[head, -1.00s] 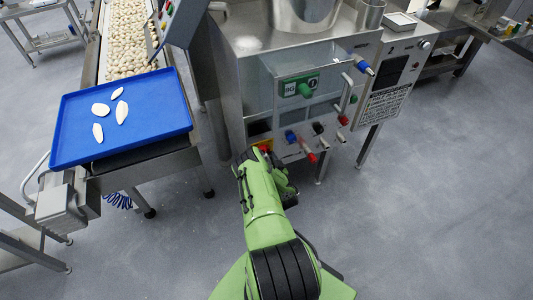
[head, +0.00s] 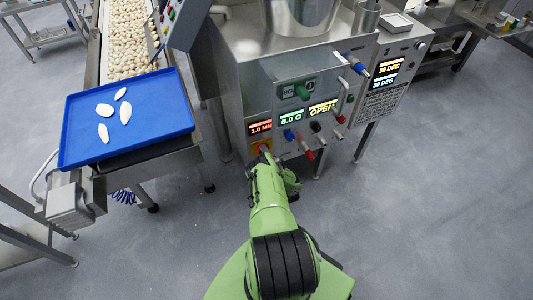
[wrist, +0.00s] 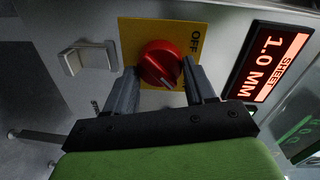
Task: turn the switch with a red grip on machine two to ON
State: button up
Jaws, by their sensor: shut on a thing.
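The switch's round red grip (wrist: 160,64) sits on a yellow plate (wrist: 128,38) on the machine's front panel. The word OFF shows on the plate's right side in the wrist view; no ON label can be seen. A pale mark on the grip points down and slightly right there. My gripper (wrist: 161,76) is shut on the red grip, one finger on each side. In the head view my gripper (head: 265,158) is at the lower left of the machine's front (head: 290,118), mostly hiding the switch. Displays on this machine are lit, among them SHEET 1.0 MM (wrist: 268,62).
A grey bracket (wrist: 88,57) stands out left of the switch in the wrist view. Coloured knobs and a red handle (head: 309,154) project right of my gripper. A blue tray (head: 75,132) with pale pieces is at left. The floor at right is clear.

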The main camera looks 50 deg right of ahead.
dwell(0.5)
jog(key=o, duration=1)
jog(key=shift+o, duration=0.2)
